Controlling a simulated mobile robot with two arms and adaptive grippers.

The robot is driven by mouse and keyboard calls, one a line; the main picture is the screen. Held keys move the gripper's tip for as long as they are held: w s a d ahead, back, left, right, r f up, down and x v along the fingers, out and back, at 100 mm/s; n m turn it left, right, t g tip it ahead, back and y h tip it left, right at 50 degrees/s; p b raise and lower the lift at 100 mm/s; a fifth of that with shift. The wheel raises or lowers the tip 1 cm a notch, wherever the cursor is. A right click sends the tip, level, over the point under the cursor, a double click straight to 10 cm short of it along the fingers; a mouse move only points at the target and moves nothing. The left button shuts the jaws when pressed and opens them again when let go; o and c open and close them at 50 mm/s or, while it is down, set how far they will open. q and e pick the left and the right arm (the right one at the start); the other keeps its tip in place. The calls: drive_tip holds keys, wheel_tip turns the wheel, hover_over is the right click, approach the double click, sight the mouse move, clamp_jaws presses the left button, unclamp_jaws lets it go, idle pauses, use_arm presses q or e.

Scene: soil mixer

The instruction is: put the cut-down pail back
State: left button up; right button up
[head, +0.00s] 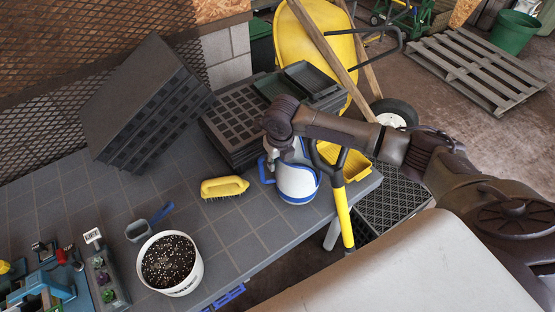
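A short white pail (185,283) with dark, white-specked soil in it stands upright at the front of the table. A white container with blue trim and a blue side handle (297,186) stands near the table's right edge. I cannot tell for certain which of these is the cut-down pail; the short white one looks cut low. My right gripper (282,156) points down at the top of the white and blue container, partly covering it. Its fingers are too small and dark to show whether they grip it. My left gripper is out of view.
A yellow brush (224,187) and a blue-handled scoop (150,222) lie on the tiled table (235,232). Dark seedling trays (240,118) stand behind. A yellow-shafted tool (343,215) leans at the right edge. Small blue equipment (45,286) crowds the front left.

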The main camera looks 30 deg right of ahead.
drive_tip(key=r, duration=0.4)
drive_tip(key=s+r+b, duration=0.1)
drive_tip(key=r, duration=0.3)
drive_tip(key=s+r, duration=0.1)
drive_tip(key=r, duration=0.3)
drive_tip(key=shift+a+b, duration=0.15)
drive_tip(key=shift+b, duration=0.25)
